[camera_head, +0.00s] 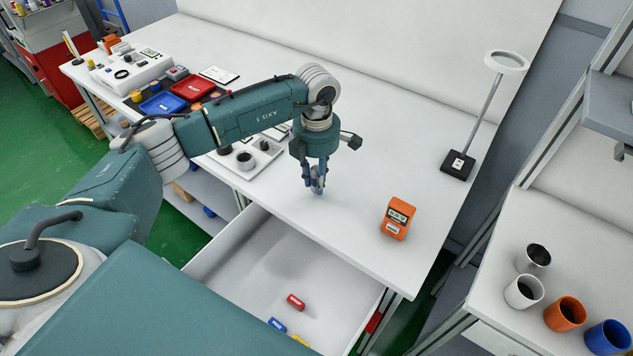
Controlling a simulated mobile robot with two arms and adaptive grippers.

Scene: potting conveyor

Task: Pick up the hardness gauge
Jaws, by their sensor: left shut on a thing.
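My left gripper (316,184) points down over the white table, left of the orange device. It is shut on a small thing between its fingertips. The fingers mostly hide that thing, so I cannot tell what it is or whether it touches the table. An orange boxy device (397,217) with a dark display and a pale label stands on the table near the right front edge. It is apart from the gripper. I cannot tell for sure which thing is the hardness gauge. My right gripper is out of view.
An open white drawer (245,255) below the table's front edge holds a red block (296,301) and a blue block (277,325). A ring lamp (457,166) stands at the back right. Red (194,88) and blue trays lie at the left. Several cups stand on the right table.

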